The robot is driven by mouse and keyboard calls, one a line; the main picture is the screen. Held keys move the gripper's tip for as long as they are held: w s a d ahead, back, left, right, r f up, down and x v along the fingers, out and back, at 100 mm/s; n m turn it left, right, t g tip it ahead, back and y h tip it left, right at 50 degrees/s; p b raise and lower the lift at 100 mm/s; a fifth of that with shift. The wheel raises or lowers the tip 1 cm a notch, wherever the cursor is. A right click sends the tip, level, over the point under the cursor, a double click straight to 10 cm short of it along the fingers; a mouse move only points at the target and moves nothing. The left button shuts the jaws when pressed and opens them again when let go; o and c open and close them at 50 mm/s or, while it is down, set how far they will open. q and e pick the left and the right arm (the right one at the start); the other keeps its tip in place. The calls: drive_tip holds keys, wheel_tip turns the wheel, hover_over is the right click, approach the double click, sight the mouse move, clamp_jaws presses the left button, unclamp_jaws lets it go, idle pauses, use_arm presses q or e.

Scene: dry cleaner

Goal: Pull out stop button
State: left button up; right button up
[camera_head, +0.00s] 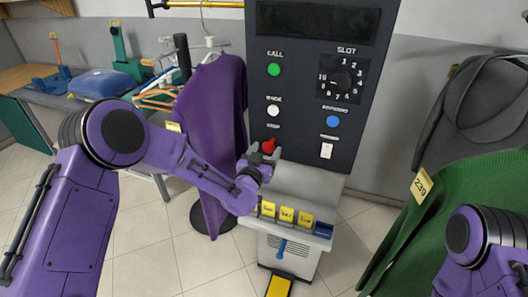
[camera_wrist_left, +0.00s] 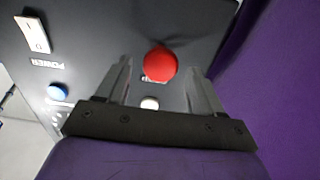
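The red stop button (camera_head: 268,146) is a round knob low on the left side of the dark control panel (camera_head: 300,110). My left gripper (camera_head: 263,157) is right at it in the head view. In the left wrist view the red stop button (camera_wrist_left: 161,64) lies between the tips of my left gripper (camera_wrist_left: 160,75), whose two fingers stand apart with gaps on both sides of the button. I see no contact with it. Of my right arm only a purple link shows at the lower right of the head view; its gripper is outside the frames.
The panel also carries a green button (camera_head: 274,70), a white button (camera_head: 273,111), a blue button (camera_head: 333,121), a slot dial (camera_head: 341,80) and a power switch (camera_head: 326,151). A purple garment (camera_head: 210,120) hangs close left. A green garment (camera_head: 450,195) hangs at right.

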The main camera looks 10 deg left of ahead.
use_arm(q)
drive_tip(key=s+a+b, duration=0.1)
drive_tip(key=s+b, duration=0.2)
drive_tip(key=s, duration=0.7)
drive_tip(key=shift+s+b, duration=0.25)
drive_tip(key=shift+b, duration=0.15)
drive_tip(key=shift+a, duration=0.1)
